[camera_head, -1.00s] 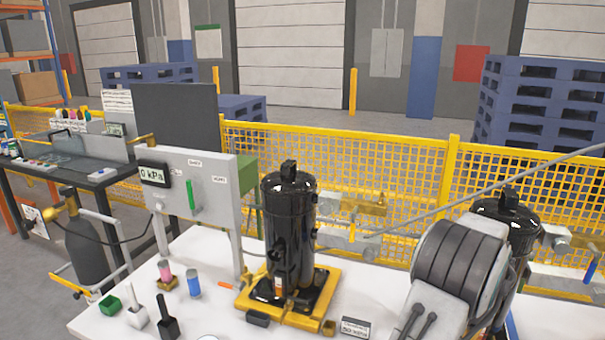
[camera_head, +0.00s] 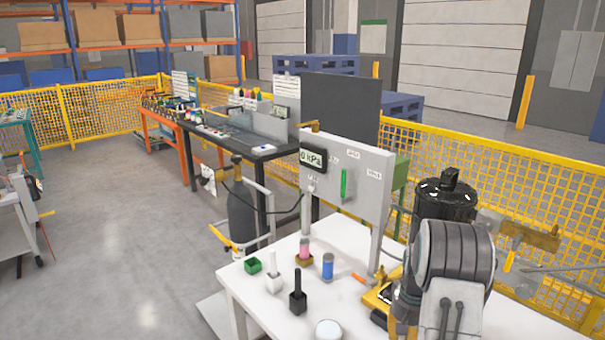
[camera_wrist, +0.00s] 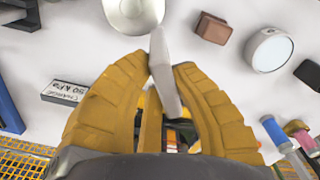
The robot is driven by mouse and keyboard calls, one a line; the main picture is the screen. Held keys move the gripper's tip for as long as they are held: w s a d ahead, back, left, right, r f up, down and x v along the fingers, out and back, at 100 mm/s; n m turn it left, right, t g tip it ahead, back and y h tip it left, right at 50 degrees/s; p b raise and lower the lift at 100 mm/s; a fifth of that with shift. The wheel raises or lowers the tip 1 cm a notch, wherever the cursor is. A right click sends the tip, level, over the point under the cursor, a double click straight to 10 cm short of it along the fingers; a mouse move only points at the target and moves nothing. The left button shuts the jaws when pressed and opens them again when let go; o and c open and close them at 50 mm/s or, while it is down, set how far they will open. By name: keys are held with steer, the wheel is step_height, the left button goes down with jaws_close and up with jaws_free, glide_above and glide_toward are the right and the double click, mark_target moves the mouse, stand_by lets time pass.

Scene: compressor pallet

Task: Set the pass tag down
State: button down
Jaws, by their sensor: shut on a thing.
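In the wrist view, the yellow fingers of my gripper (camera_wrist: 163,95) are shut on a thin, pale grey flat piece, taken as the pass tag (camera_wrist: 163,70). It stands nearly edge-on between the fingertips, above the white table (camera_wrist: 165,35). Whether it touches the tabletop, I cannot tell. Its printed face does not show. The tag cannot be made out there.
Near the tag, a metal dish (camera_wrist: 130,12), a brown block (camera_wrist: 212,28), a round white-faced item (camera_wrist: 271,50) and a charge label block (camera_wrist: 68,92) sit on the table. Blue (camera_head: 327,268) and pink (camera_head: 304,252) cylinders stand left of my arm. Bare white tabletop lies between these items.

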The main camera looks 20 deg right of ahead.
steer(key=w+a+f+n, duration=0.1)
steer(key=w+a+n, duration=0.2)
steer(key=a, duration=1)
steer(key=w+a+f+n, duration=0.1)
steer(key=w+a+n, duration=0.3)
steer(key=a, duration=0.8)
steer(key=shift+a+f, duration=0.35)
steer(key=shift+a, duration=0.05)
